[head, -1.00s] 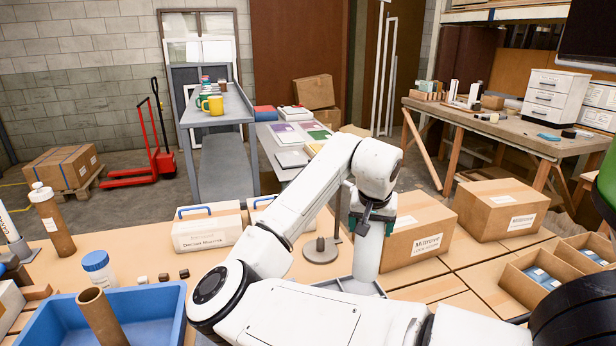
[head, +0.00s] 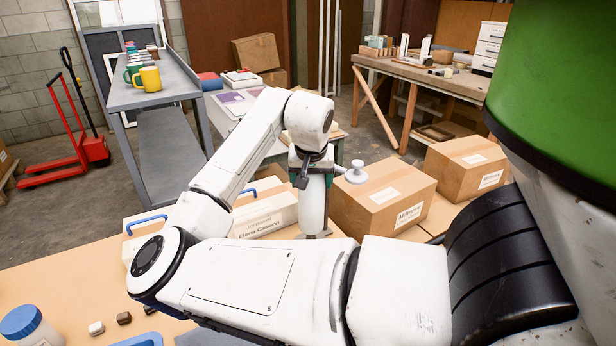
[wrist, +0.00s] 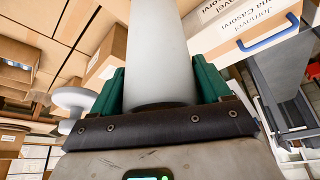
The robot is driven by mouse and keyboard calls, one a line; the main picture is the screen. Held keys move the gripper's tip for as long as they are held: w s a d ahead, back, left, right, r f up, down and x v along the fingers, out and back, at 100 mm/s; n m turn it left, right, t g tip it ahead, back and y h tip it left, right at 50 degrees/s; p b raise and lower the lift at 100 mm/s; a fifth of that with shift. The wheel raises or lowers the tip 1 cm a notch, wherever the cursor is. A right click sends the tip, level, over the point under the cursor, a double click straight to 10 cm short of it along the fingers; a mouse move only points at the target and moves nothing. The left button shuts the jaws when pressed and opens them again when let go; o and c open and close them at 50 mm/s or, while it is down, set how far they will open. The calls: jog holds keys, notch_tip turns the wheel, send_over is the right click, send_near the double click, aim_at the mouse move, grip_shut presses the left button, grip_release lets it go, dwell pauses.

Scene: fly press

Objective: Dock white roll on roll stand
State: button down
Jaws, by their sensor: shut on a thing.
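The white roll (head: 313,207) is upright in my gripper (head: 312,165), which is shut around its upper part. In the wrist view the roll (wrist: 158,50) stands between the green fingers of my gripper (wrist: 160,90). A little of the roll stand's grey base (head: 325,234) shows at the roll's lower end in the head view. The rest of the stand is hidden behind the roll and my arm. I cannot tell whether the roll is around the stand's post or in front of it.
A pale round knob (head: 356,172) shows just right of my gripper; its support is unclear. A cardboard box (head: 383,200) stands close on the right, with another box (head: 466,168) beyond. White cases with blue handles (head: 265,208) are on the left. A blue-lidded jar (head: 30,326) is at lower left.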

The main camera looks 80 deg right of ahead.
aim_at(312, 182)
jog(key=shift+f+b, duration=2.3)
jog(key=shift+f, duration=0.3)
jog(key=shift+a+p, duration=0.1)
jog(key=shift+p, duration=0.55)
jog(key=shift+f+b, duration=0.3)
jog(key=shift+f, duration=0.25)
jog(key=shift+c, duration=1.1)
grip_release()
jog(key=shift+p+v, duration=4.65)
jog(key=shift+v, duration=0.8)
